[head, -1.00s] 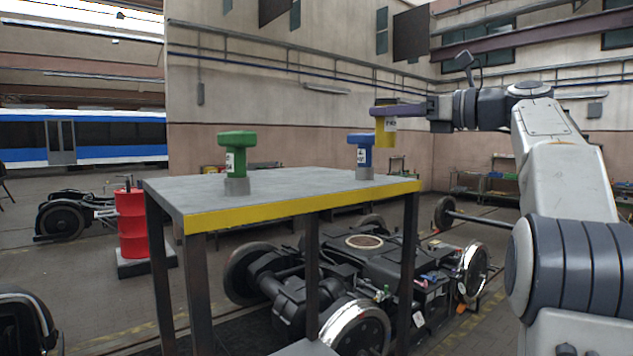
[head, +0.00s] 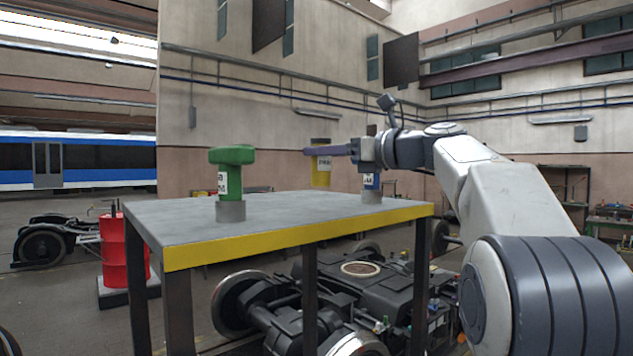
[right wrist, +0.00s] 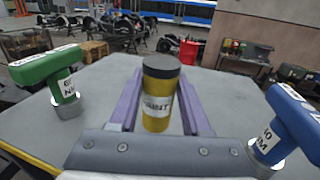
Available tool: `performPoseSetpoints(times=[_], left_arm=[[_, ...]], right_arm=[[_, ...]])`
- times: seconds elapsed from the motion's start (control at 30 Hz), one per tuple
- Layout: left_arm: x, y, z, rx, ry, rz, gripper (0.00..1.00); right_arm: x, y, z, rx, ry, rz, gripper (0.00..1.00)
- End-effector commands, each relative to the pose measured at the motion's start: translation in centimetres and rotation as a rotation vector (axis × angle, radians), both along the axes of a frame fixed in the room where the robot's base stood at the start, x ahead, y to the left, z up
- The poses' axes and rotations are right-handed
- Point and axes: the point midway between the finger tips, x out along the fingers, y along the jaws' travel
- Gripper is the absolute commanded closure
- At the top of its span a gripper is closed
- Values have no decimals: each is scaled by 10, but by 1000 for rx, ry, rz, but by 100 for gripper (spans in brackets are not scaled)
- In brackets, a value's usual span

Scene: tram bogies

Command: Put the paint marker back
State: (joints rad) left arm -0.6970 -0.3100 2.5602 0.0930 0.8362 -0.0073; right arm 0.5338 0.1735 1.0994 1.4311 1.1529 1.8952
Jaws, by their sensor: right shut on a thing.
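The paint marker (head: 320,174) is a yellow cylinder with a dark cap and a white label. It also shows in the right wrist view (right wrist: 159,92), upright between the purple fingers. My right gripper (head: 318,151) is shut on it and holds it over the table, between the green tool and the blue tool. A gap below the marker cannot be measured from these views. The label reads partly as "PAINT" in the right wrist view. My left gripper is not in view.
A grey table (head: 285,216) with a yellow front edge carries a green T-shaped tool (head: 232,172) at left and a blue one (right wrist: 288,128) at right, each in a grey socket. A red drum (head: 122,250) stands left of the table. A bogie (head: 365,290) lies behind and below.

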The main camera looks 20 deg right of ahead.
Motion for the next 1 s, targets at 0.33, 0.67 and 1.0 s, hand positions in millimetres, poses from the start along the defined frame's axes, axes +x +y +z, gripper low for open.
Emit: performPoseSetpoints(times=[0.33,0.67,1.0], left_arm=[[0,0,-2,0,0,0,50],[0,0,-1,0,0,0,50],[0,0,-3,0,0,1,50]], right_arm=[[6,12,-30,1,3,2,100],[7,13,-47,-1,-1,3,100],[7,12,-50,-1,1,3,22]])
